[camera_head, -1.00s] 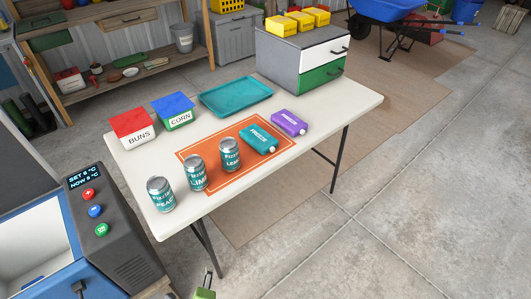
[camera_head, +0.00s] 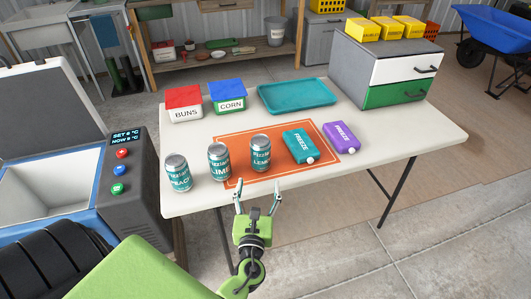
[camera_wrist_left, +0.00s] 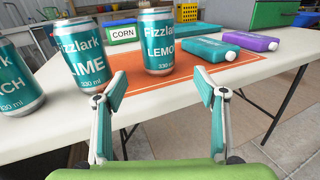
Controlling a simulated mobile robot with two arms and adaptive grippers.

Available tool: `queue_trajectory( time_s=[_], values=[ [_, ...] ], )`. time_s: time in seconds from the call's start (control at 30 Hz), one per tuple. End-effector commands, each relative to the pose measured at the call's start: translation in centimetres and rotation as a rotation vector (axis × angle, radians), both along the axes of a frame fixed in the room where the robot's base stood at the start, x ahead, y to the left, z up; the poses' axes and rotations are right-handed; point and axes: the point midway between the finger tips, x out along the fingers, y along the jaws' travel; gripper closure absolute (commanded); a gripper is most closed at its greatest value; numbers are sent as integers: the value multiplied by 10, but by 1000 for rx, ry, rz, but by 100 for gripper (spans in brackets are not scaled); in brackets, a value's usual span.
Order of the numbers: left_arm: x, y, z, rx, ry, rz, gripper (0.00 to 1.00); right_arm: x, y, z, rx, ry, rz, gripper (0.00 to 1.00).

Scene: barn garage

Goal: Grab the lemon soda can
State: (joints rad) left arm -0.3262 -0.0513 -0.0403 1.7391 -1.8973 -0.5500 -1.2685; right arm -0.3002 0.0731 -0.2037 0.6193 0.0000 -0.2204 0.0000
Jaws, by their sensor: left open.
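The lemon soda can (camera_head: 260,153), teal and silver, stands upright on the orange mat (camera_head: 234,183) on the white table. In the left wrist view its label reads LEMO, with the rest turned away (camera_wrist_left: 156,45). My left gripper (camera_head: 257,190) is open and empty at the table's front edge, in front of the lemon can and apart from it. In the left wrist view the open fingers (camera_wrist_left: 165,85) point toward the cans, with the lemon can beyond the gap, a little left of its middle. My right gripper is not in view.
The lime can (camera_head: 219,162) and peach can (camera_head: 178,174) stand to the left. A teal freeze pack (camera_head: 299,145) and a purple one (camera_head: 341,137) lie to the right. Behind are the BUNS box (camera_head: 184,104), CORN box (camera_head: 228,96) and teal tray (camera_head: 297,96). An open cooler (camera_head: 45,190) stands left.

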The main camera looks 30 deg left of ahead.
Motion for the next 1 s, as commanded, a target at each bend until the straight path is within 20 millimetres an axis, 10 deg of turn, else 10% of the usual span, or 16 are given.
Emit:
queue_trajectory(
  time_s=[0.3, 1.0],
  values=[
    [53, 29, 0, -3, -1, 1, 35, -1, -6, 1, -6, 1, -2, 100],
    [110, 62, 2, -5, 1, 0, 35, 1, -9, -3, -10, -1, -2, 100]
  ],
)
